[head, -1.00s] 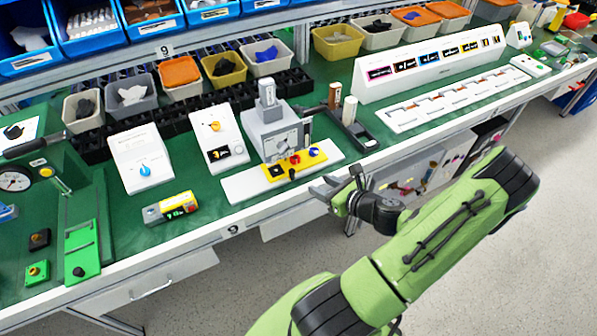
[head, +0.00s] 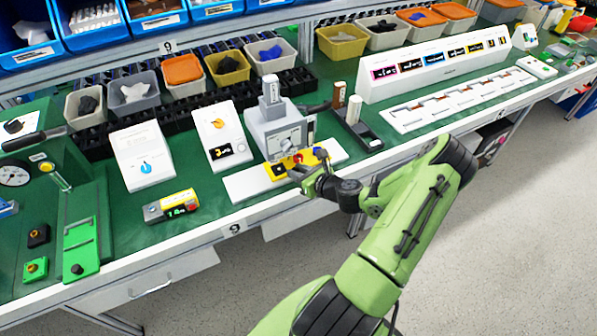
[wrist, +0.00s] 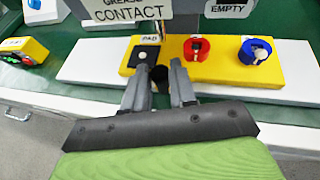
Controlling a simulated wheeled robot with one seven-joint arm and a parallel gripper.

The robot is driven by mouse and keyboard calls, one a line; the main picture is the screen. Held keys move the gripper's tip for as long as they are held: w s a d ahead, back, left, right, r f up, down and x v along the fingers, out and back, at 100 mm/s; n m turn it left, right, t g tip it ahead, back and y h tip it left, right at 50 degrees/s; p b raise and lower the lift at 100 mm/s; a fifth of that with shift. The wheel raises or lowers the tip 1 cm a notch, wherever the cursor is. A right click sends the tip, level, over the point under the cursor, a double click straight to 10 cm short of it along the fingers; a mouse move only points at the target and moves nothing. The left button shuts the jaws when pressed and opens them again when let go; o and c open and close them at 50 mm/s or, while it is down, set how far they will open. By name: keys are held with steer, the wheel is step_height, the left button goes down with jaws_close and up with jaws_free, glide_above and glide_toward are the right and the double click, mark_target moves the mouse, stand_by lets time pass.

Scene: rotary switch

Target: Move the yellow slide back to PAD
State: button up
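The yellow slide (wrist: 225,70) lies on a long white base (wrist: 90,62) in the wrist view. It carries a black square pad under a PAD label (wrist: 149,38), a red ring (wrist: 197,47) and a blue ring (wrist: 256,51). A black knob (wrist: 158,74) at its near edge shows between my fingers. My gripper (wrist: 160,82) is open, its fingers on either side of the knob; I cannot tell whether they touch it. In the head view my gripper (head: 299,172) covers part of the slide (head: 333,151) below the grey press-like machine (head: 281,133).
A sign reading CONTACT (wrist: 128,12) and one reading EMPTY (wrist: 229,8) hang over the slide. A yellow device with a display (head: 171,206) lies to the left. A black stand with two upright cylinders (head: 353,125) is to the right. The floor in front is clear.

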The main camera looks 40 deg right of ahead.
jaws_close()
steer(key=d, duration=0.2)
steer(key=s+d+p, duration=0.1)
steer(key=shift+d, duration=0.35)
steer(key=shift+o, duration=2.4)
jaws_free()
steer(key=shift+s+d, duration=0.1)
steer(key=p+v, duration=0.2)
steer(key=v, duration=1.3)
steer(key=shift+s+r, duration=0.25)
steer(key=shift+s, duration=0.05)
